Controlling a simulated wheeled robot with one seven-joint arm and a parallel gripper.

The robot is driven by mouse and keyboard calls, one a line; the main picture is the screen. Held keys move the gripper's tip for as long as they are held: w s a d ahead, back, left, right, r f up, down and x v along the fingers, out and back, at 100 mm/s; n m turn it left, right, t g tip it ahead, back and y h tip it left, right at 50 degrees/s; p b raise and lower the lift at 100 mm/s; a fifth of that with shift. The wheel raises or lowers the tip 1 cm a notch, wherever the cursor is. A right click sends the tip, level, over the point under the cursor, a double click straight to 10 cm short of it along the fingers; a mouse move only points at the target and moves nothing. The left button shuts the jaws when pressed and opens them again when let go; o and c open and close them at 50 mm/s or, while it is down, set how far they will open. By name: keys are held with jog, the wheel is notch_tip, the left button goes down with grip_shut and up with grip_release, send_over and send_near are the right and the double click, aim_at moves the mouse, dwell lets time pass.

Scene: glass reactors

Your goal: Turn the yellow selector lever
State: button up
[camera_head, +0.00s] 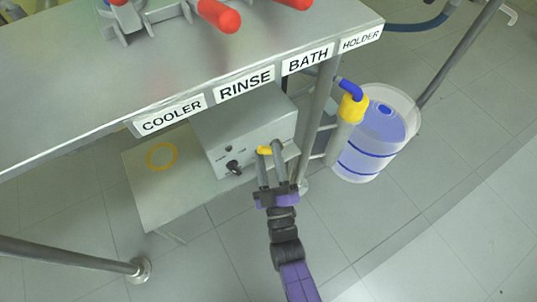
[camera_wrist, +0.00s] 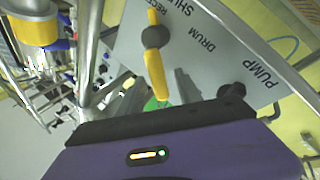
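The yellow selector lever (camera_wrist: 156,72) sits on a black round hub on the front panel of a grey box (camera_head: 240,128). In the wrist view its handle extends down from the hub, between my two grey fingers. In the head view the lever (camera_head: 264,150) shows as a short yellow piece at the fingertips. My gripper (camera_head: 271,149) is open, with a finger on each side of the lever's end. I cannot tell whether either finger touches it. The lower part of the fingers is partly hidden by the gripper body in the wrist view.
A black knob (camera_head: 233,167) marked PUMP is left of the lever in the head view. The box stands on a low shelf (camera_head: 160,192) under a bench (camera_head: 90,100) labelled COOLER, RINSE, BATH and HOLDER. A metal post and a translucent drum (camera_head: 372,155) are to the right.

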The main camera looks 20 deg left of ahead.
dwell(0.3)
jog(key=p+v, duration=0.1)
jog(key=v, duration=0.6)
jog(key=shift+s+d+p, duration=0.2)
jog(key=shift+s+p, duration=0.1)
jog(key=shift+p, duration=0.05)
jog(key=shift+f, duration=0.15)
